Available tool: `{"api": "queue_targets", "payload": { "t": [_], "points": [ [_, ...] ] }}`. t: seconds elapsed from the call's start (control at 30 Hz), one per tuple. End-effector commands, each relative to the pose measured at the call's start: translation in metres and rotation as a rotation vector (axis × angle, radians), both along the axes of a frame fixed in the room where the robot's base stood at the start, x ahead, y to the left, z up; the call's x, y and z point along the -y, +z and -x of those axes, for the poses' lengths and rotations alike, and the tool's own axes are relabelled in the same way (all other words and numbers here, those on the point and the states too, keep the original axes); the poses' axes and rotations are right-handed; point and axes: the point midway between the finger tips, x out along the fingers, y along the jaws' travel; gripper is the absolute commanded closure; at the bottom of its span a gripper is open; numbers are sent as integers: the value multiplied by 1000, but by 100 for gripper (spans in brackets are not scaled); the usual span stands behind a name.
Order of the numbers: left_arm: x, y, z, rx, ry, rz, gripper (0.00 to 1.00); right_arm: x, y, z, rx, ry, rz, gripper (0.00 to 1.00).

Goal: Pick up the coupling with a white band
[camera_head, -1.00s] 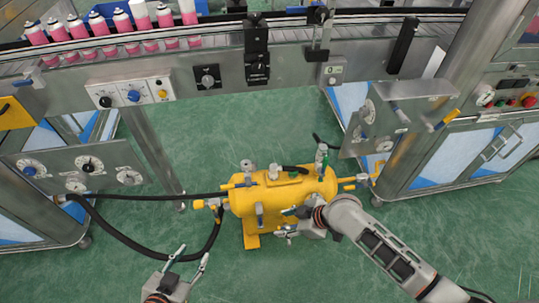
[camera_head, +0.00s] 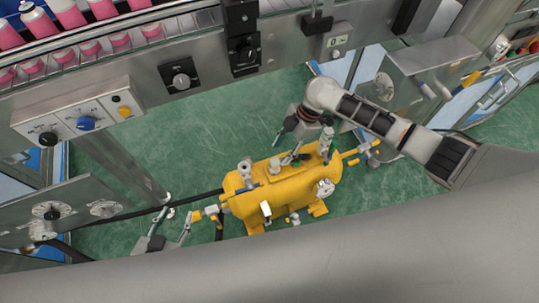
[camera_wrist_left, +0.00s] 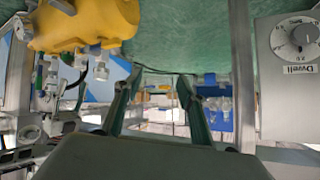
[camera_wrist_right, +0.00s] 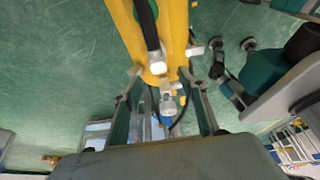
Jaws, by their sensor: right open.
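The yellow tank (camera_head: 285,185) stands on the green floor with fittings on its top and ends. A metal and yellow coupling (camera_head: 213,212) sits at its left end, by the black hose; I cannot make out a white band there. My left gripper (camera_head: 177,220) is open and empty just left of that coupling; its spread fingers show in the left wrist view (camera_wrist_left: 155,90). My right gripper (camera_head: 291,130) is above and behind the tank's right part. In the right wrist view (camera_wrist_right: 165,108) it is open, with a metal fitting (camera_wrist_right: 168,104) seen beyond its fingers.
A conveyor (camera_head: 115,45) with pink and white cans runs along the back. Its dial panel (camera_head: 80,120) hangs at left. A steel cabinet (camera_head: 420,75) stands right of the tank. Open green floor lies between tank and conveyor.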

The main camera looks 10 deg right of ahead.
Motion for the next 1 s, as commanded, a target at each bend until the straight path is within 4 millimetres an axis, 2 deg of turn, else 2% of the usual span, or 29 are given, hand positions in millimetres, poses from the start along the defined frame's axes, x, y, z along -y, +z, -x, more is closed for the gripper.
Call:
{"api": "queue_targets", "payload": {
  "t": [0.2,0.37,0.57,0.7,0.93,0.97,1.0],
  "points": [
    [2,-16,12,-29,-6,-5,60,-7,-22,3,-5,2,0,58],
    [2,-22,16,-39,-7,-9,60,-11,-31,2,-3,2,1,58],
    [-1,-34,19,-50,-7,-18,60,-20,-60,1,-7,1,-1,58],
    [-4,-32,12,-37,-5,-25,60,-26,-73,2,-4,1,0,58],
    [-4,-23,4,-16,-5,-24,60,-26,-72,0,1,1,1,58],
    [-4,-23,5,-17,-5,-24,60,-26,-72,0,1,1,1,63],
    [-4,-23,5,-18,-5,-24,60,-26,-72,0,1,1,1,73]
  ]
}}
